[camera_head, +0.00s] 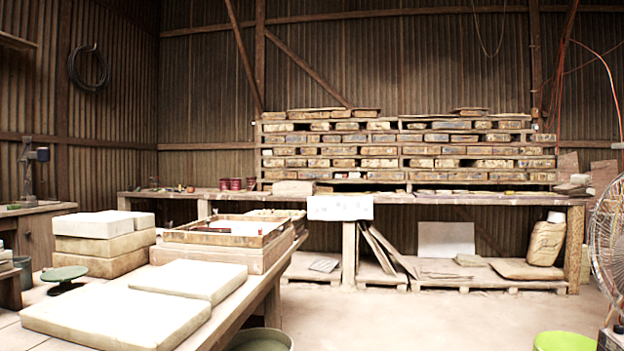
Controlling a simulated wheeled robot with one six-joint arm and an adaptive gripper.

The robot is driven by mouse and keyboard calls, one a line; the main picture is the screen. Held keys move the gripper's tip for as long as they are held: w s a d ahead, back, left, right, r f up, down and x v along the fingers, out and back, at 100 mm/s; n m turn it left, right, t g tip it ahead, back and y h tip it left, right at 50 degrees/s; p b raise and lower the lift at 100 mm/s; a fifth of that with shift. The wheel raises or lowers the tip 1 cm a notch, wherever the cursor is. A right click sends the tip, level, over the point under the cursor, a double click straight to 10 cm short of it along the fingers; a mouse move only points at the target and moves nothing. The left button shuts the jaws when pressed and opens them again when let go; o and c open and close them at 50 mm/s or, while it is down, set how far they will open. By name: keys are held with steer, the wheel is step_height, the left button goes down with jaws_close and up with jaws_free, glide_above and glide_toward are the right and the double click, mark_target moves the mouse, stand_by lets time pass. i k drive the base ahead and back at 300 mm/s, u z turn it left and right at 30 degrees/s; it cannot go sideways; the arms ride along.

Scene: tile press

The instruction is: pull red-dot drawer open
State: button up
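I see no drawer with a red dot in the head view. My gripper and arm are not in this view either. A long wooden workbench (240,318) runs from the near left toward the back, and no drawer front is visible on it. A shallow wooden frame or tray (275,232) with a pale inside sits on stacked boards on this bench. A small dark red item lies at its near edge, too small to identify.
Pale slabs (115,312) lie on the near bench, with stacked blocks (100,245) at left. A long back bench (460,200) carries stacked tile racks (400,150). A green bucket (563,341) and a fan (608,240) stand at right. Open floor (420,320) lies between.

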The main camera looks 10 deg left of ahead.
mark_target(306, 174)
steer(key=u, duration=0.25)
steer(key=i, duration=7.55)
steer(key=u, duration=2.55)
steer(key=i, duration=1.8)
